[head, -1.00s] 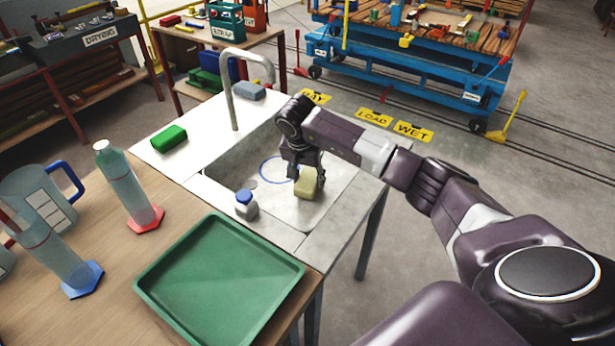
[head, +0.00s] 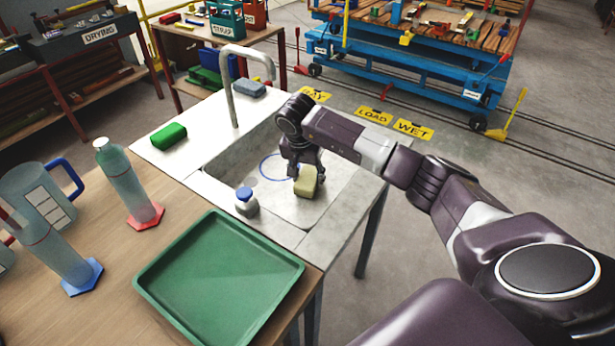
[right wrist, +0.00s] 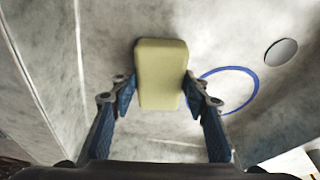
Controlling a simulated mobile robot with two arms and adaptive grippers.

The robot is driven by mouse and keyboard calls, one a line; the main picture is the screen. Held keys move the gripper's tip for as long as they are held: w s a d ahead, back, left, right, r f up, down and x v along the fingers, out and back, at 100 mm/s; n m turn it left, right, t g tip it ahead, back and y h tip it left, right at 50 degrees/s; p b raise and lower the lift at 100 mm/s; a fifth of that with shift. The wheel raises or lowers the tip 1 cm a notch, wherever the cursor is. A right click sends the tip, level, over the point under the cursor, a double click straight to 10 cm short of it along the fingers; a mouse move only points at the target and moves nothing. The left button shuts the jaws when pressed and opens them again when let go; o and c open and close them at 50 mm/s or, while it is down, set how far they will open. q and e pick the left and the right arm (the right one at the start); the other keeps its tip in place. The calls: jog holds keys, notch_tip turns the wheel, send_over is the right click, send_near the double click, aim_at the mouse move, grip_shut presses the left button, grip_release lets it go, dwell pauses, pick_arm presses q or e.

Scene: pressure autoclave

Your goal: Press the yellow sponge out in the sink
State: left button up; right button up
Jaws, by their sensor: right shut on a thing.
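The yellow sponge (head: 306,183) is a pale yellow block inside the grey sink (head: 335,190). My right gripper (head: 305,172) reaches down into the sink and is shut on the sponge. In the right wrist view the sponge (right wrist: 161,75) sits between the two blue-padded fingers of the gripper (right wrist: 160,92) and sticks out beyond their tips. I cannot tell whether the sponge touches the sink floor. A blue ring mark (head: 275,167) lies on the sink floor, beside the sponge. My left gripper is not in view.
A tall faucet (head: 233,90) stands behind the sink. A green sponge (head: 168,136) and a blue-grey sponge (head: 249,88) lie on the sink's surround. A blue-capped bottle (head: 246,202) stands at the near left rim. A green tray (head: 220,285) lies on the table in front.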

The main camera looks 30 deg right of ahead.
jog(key=shift+s+f+b, duration=0.1)
jog(key=shift+f+b, duration=0.2)
jog(key=shift+f, duration=0.15)
dwell(0.7)
jog(key=shift+r+p, duration=0.65)
jog(key=shift+r, duration=0.2)
jog(key=shift+r+p, duration=1.6)
jog(key=shift+r, duration=1.1)
